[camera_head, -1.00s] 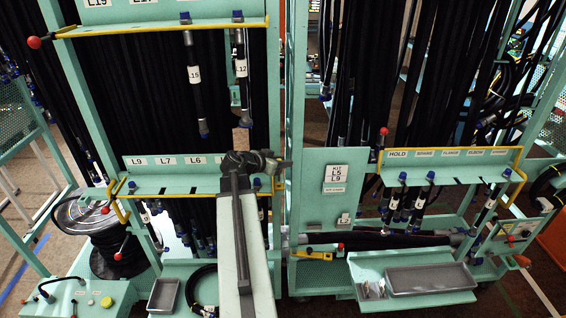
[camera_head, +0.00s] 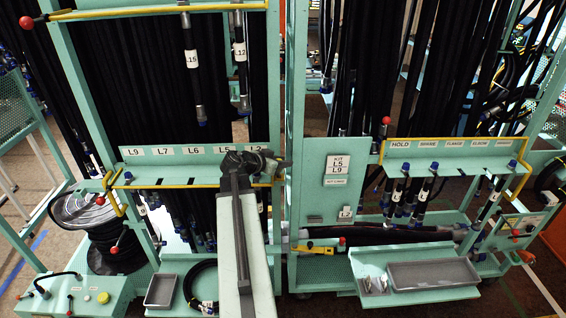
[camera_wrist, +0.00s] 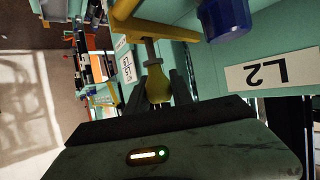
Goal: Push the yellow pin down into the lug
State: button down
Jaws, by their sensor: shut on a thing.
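The yellow pin (camera_wrist: 157,88) shows in the wrist view as a yellow knob on a grey stem. My gripper (camera_wrist: 160,82) is shut on its knob, with a dark finger on each side. The stem runs from the knob to the yellow bar (camera_wrist: 168,30), and a length of it is bare between them. The stem's far end and the lug's hole are hidden, so I cannot tell how deep the pin sits. In the head view my gripper (camera_head: 276,164) is at the right end of the left rack's lower shelf, by the L2 label; the pin is too small to tell there.
A blue hose cap (camera_wrist: 226,18) is close beside the pin, near the L2 label (camera_wrist: 272,70). The rack post (camera_head: 297,120) stands just right of my gripper. Black hoses hang behind the shelf. A grey tray (camera_head: 433,274) lies at lower right.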

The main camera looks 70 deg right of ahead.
jog(key=shift+f+b, duration=1.05)
jog(key=shift+f, duration=0.15)
jog(key=c, duration=1)
grip_release()
jog(key=shift+c, duration=0.2)
jog(key=shift+a+r, duration=0.1)
jog(key=p+v, duration=0.3)
jog(key=v, duration=0.4)
jog(key=shift+w+a+r, duration=0.1)
jog(key=shift+w+a, duration=0.05)
jog(key=shift+a, duration=0.15)
jog(key=shift+p, duration=0.3)
